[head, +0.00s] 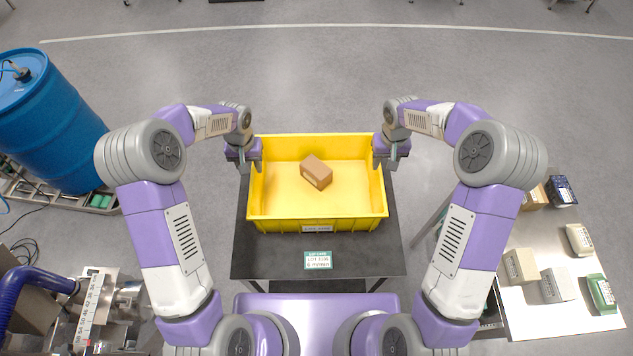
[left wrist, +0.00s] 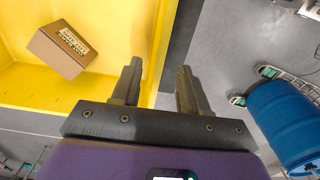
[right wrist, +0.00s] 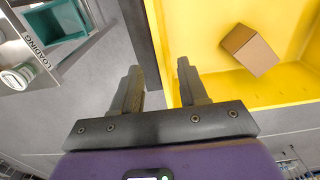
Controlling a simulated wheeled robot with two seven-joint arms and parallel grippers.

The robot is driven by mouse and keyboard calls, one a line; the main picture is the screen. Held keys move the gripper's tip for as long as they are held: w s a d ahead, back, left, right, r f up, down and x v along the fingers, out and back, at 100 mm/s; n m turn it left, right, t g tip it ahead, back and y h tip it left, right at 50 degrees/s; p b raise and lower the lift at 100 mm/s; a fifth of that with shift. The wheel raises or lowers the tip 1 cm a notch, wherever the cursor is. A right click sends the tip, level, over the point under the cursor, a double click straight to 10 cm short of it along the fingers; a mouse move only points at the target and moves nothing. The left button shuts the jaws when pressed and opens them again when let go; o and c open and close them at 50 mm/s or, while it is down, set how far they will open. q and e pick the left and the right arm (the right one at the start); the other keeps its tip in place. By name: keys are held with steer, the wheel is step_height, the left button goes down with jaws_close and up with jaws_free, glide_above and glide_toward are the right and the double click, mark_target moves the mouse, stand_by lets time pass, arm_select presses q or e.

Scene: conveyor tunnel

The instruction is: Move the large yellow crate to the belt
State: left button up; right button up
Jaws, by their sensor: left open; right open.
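The large yellow crate (head: 275,225) stands upright on a dark table in front of me, with one brown carton (head: 316,172) lying inside. My left gripper (head: 243,160) is open at the crate's left side wall. In the left wrist view, the yellow wall (left wrist: 152,50) passes between its two fingers. My right gripper (head: 391,158) is open at the right side wall. In the right wrist view, the wall (right wrist: 170,50) also runs between its fingers. I cannot tell whether the fingers touch it. No belt can be clearly made out.
The dark table (head: 265,262) carries a green-and-white sign (head: 318,260) at its front. A blue drum (head: 55,125) stands at the left. A light bench (head: 525,315) with several small boxes is at the right. Floor beyond the crate is clear.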

mark_target(254, 173)
arm_select(q)
steer(key=shift+w+f, duration=0.1)
steer(key=shift+f, duration=0.35)
arm_select(e)
steer(key=shift+w+f, duration=0.1)
steer(key=shift+f, duration=0.4)
arm_select(q)
step_height(254, 173, down, 7)
steer(key=shift+w+r, duration=0.1)
steer(key=shift+w, duration=0.05)
arm_select(e)
step_height(254, 173, down, 7)
steer(key=shift+w+r, duration=0.1)
steer(key=shift+w, duration=0.05)
arm_select(q)
jaws_close()
arm_select(e)
jaws_close()
arm_select(q)
steer(key=shift+d, duration=0.15)
arm_select(e)
steer(key=shift+a+r, duration=0.1)
steer(key=shift+a, duration=0.05)
